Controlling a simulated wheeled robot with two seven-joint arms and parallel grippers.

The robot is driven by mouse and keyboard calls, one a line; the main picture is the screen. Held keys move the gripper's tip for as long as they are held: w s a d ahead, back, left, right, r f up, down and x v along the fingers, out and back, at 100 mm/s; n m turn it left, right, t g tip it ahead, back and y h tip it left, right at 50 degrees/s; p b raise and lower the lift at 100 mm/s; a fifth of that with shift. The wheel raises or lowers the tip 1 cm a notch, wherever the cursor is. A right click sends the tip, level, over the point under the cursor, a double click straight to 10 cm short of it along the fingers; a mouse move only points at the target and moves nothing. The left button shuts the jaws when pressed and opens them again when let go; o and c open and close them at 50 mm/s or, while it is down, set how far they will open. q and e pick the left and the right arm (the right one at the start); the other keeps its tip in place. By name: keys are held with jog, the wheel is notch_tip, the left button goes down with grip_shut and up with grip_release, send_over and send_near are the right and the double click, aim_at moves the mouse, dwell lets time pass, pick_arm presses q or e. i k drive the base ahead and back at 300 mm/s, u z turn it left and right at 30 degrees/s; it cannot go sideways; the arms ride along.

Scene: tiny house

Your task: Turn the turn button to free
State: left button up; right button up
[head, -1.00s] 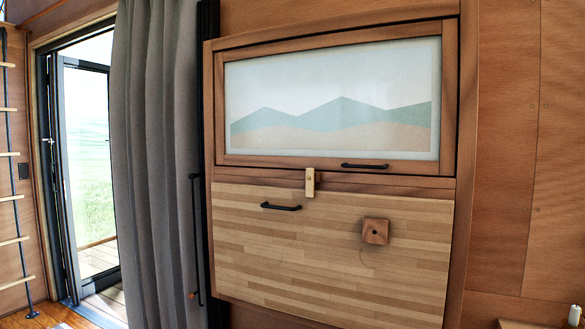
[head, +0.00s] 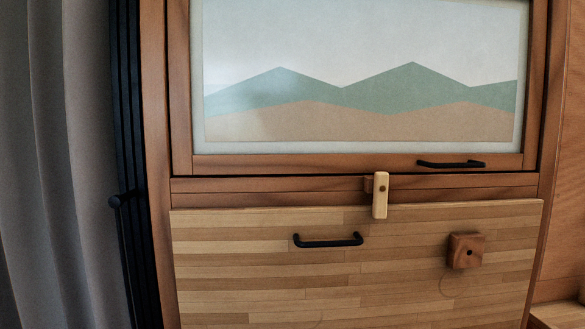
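The panel has a black handle (head: 328,241) left of the turn button. Neither of my grippers is in view.
Above is a framed picture panel (head: 350,40) with mountains and its own black handle (head: 450,164). A square wooden block (head: 466,251) sticks out of the striped panel at right. A grey curtain (head: 50,160) and a dark vertical post (head: 130,160) are at left.

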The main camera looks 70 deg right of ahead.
aim_at(381, 185)
jog(key=i, duration=0.7)
jog(key=z, duration=2.65)
